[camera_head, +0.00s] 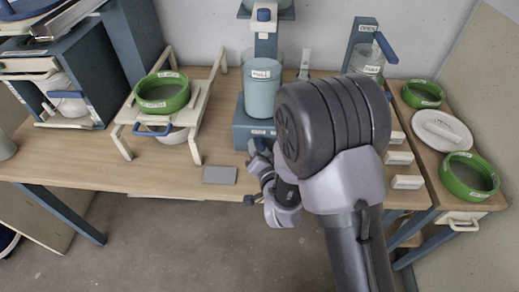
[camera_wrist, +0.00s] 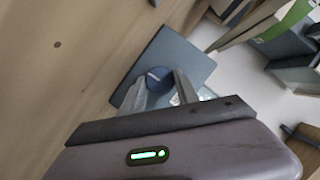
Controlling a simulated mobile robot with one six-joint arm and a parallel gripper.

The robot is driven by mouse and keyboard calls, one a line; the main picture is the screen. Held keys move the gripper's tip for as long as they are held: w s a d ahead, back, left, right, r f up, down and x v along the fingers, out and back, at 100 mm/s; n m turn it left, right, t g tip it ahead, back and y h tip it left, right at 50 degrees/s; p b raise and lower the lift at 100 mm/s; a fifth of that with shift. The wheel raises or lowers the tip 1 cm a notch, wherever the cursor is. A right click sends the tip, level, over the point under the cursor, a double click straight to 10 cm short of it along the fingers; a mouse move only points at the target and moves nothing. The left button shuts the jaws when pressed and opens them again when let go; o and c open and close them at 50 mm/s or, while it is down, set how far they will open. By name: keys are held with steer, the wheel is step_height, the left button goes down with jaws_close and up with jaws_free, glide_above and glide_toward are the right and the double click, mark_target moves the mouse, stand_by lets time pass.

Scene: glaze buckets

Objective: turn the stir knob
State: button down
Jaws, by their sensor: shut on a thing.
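The stir knob (camera_wrist: 170,52) is a round blue knob with a white mark, on a blue plate or housing (camera_wrist: 196,66) in the wrist view. My gripper (camera_wrist: 158,82) has one finger on each side of the knob and is shut on it. In the head view my gripper (camera_head: 259,150) is at the front of the blue mixer base (camera_head: 243,128), and the knob cannot be made out there. A light-blue labelled bucket (camera_head: 262,95) stands upright on the base.
A grey plate (camera_head: 219,175) lies on the wooden bench left of my gripper. A white rack (camera_head: 150,118) with a green-rimmed sieve (camera_head: 162,93) stands further left. White labelled blocks (camera_head: 400,158) are to the right, beyond my arm. The bench front-left is clear.

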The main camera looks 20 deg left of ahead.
steer(key=n+h, duration=0.2)
steer(key=n, duration=0.1)
steer(key=n+h, duration=0.1)
steer(key=shift+a+r, duration=0.2)
steer(key=shift+a, duration=0.05)
steer(key=n+h+p, duration=0.1)
steer(key=n, duration=0.1)
steer(key=n+h+p, duration=0.1)
steer(key=n+h, duration=0.1)
steer(key=shift+a+t, duration=0.2)
steer(key=shift+t, duration=0.2)
steer(key=n+t+h+p, duration=0.1)
steer(key=n+h+p, duration=0.1)
steer(key=n, duration=0.1)
steer(key=shift+a+n+h, duration=0.1)
steer(key=shift+n+h, duration=0.2)
steer(key=shift+n, duration=0.1)
steer(key=n, duration=0.1)
steer(key=n+t+h, duration=0.1)
steer(key=n+t, duration=0.1)
steer(key=n, duration=0.1)
steer(key=shift+s+a+f+h, duration=0.1)
steer(key=shift+f+h, duration=0.2)
steer(key=c, duration=0.9)
jaws_free()
